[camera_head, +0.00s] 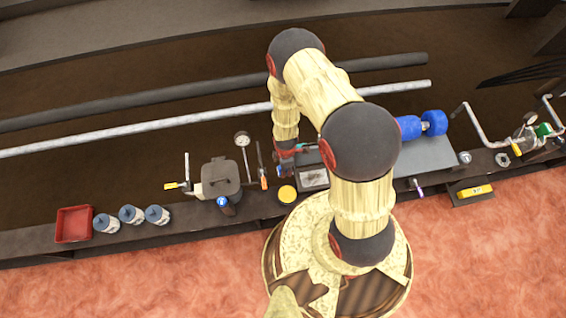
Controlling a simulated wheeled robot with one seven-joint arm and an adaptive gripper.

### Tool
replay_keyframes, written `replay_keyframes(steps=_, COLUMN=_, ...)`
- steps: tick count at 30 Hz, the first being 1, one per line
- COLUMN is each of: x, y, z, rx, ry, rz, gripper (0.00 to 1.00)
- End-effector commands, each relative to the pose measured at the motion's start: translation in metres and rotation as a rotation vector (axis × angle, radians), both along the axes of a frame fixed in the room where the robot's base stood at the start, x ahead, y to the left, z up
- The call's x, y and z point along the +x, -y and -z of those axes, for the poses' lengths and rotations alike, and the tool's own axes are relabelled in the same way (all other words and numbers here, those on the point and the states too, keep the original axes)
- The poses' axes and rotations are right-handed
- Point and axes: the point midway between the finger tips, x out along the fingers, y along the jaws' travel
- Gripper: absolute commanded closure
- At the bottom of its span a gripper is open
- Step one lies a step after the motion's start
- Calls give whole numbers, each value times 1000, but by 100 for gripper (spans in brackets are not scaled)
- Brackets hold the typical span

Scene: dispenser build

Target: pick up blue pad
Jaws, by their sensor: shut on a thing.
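My gripper (285,168) hangs at the end of my arm, over the left end of the grey machine on the bench. It is small in this view and partly dark against the bench. A small patch of blue, seemingly the blue pad (281,171), shows at the fingertips, and the gripper is shut on it. Its full outline is hidden by the fingers. I cannot tell whether the pad is clear of the surface below it.
A yellow-topped round tin (287,194) stands just below my gripper. To the left are a dark lidded pot (220,178), several blue-capped bottles (131,215) and a red tray (74,223). A grey machine with a blue motor (409,127) extends right, partly behind my arm.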

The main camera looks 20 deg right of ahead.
Motion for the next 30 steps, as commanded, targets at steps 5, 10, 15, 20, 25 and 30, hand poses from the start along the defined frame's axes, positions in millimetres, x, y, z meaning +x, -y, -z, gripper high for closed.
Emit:
replay_keyframes(steps=5, x=-19, y=-1, z=-10, rx=0, ry=1, rz=-1, gripper=93)
replay_keyframes(steps=10, x=-34, y=-2, z=-16, rx=0, ry=1, rz=-1, gripper=93)
replay_keyframes(steps=15, x=-49, y=-4, z=-23, rx=0, ry=-1, rz=-2, gripper=93)
replay_keyframes(steps=20, x=-55, y=-4, z=-25, rx=0, ry=0, rz=-1, gripper=93)
replay_keyframes(steps=25, x=-57, y=-4, z=-25, rx=0, ry=-1, rz=-1, gripper=93)
replay_keyframes(steps=30, x=-56, y=-4, z=-25, rx=0, ry=0, rz=-1, gripper=69)
